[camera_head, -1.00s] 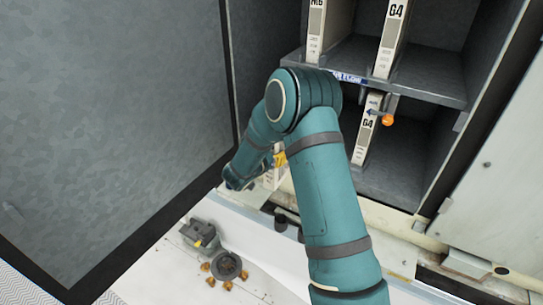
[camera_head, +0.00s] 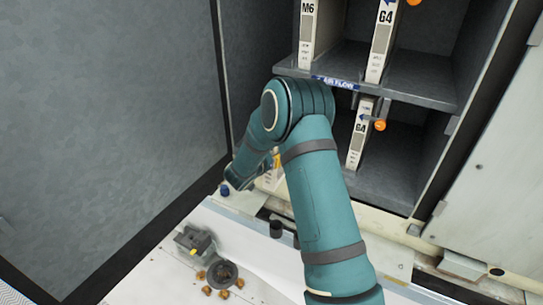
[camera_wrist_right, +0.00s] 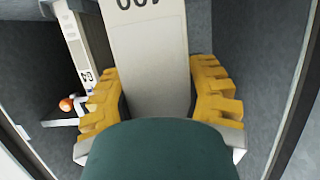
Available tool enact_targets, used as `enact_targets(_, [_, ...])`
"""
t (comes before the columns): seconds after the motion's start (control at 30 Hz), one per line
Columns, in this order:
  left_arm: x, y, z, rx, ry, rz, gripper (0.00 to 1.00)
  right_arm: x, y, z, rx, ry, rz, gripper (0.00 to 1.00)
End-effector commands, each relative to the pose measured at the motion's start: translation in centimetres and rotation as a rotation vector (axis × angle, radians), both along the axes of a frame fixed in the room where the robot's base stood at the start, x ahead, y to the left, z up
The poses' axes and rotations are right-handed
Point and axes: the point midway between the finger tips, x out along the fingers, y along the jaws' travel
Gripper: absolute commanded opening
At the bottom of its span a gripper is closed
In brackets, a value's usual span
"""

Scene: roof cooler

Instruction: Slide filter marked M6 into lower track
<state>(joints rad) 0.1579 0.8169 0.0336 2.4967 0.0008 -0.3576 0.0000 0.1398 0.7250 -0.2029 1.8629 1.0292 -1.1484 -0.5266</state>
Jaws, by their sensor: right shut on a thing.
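My right gripper (camera_wrist_right: 160,92) has its yellow fingers shut on both sides of a pale filter (camera_wrist_right: 147,50). Its printed marking is inverted and cut off by the top edge, so I cannot read it fully. In the head view my right arm hides most of the gripper and held filter; a little yellow (camera_head: 277,160) shows beside the arm. A filter marked M6 (camera_head: 307,32) stands upright in the upper track, left of one marked G4 (camera_head: 379,45). Another G4 filter (camera_head: 359,138) stands in the lower track (camera_head: 385,185). My left gripper is out of view.
An orange knob (camera_head: 379,125) sits by the lower G4 filter. A blue AIR FLOW label (camera_head: 338,83) is on the shelf edge. A large grey panel (camera_head: 110,110) stands at left. A grey block (camera_head: 194,240) and a round cup (camera_head: 222,272) lie on the white ledge.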

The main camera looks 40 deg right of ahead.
Motion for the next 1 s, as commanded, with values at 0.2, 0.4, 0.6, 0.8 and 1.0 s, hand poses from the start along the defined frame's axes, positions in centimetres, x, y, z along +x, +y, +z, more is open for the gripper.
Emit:
enact_targets(0.2, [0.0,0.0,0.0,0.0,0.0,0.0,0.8,0.0,0.0,0.1,-0.002,-0.001,0.0,0.03])
enact_targets(0.4, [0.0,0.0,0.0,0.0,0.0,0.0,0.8,0.3,-0.7,0.1,-0.003,-0.001,-0.002,0.03])
enact_targets(0.6, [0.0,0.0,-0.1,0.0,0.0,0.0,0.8,0.8,-1.9,0.0,-0.003,-0.001,-0.002,0.03])
enact_targets(0.8, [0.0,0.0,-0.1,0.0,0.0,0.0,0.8,1.2,-3.1,0.0,-0.003,-0.002,-0.001,0.03])
enact_targets(1.0, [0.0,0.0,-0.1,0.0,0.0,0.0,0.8,1.7,-4.2,-0.1,-0.003,-0.001,-0.001,0.03])
